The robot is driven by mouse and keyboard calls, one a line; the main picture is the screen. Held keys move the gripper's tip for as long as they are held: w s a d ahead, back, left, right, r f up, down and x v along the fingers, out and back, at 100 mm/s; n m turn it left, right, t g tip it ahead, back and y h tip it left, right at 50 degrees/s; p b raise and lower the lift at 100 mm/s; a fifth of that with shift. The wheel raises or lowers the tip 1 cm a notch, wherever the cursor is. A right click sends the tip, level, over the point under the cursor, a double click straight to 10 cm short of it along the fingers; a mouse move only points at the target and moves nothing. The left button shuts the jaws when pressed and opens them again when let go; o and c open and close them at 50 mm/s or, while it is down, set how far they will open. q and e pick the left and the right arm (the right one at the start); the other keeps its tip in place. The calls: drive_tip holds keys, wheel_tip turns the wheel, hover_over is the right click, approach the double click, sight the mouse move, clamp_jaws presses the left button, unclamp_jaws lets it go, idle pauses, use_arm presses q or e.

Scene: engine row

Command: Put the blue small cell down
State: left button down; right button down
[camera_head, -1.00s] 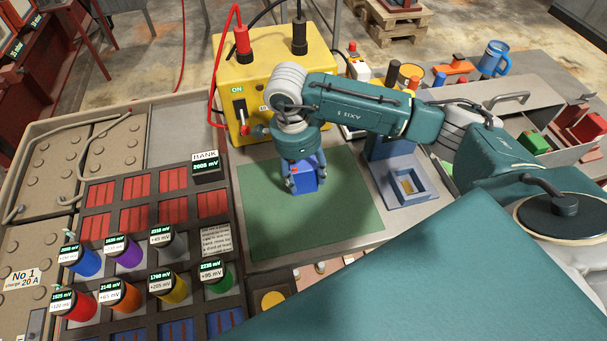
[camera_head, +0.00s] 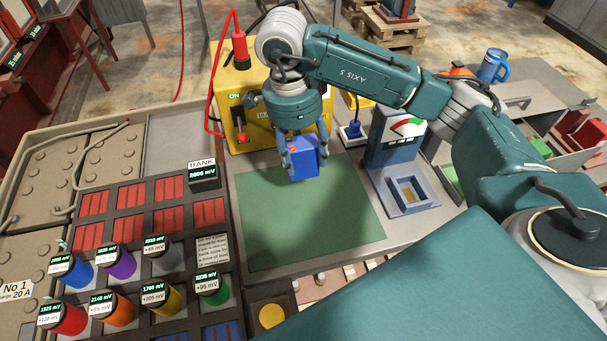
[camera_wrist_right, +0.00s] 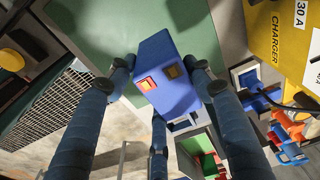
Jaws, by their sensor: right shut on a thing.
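In the right wrist view the cell (camera_wrist_right: 167,75) sits between the blue fingers of the gripper (camera_wrist_right: 165,90). I cannot tell for sure how high its underside is above the mat. My left gripper is not in view.
The yellow charger (camera_head: 237,85) stands behind the mat. A blue stand with a dial (camera_head: 398,140) and square socket is to the right. The bank rack (camera_head: 150,230) with several coloured round cells is to the left. Most of the mat is bare.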

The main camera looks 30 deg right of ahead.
wheel_tip(320, 180, up, 10)
drive_tip(key=shift+r, duration=0.2)
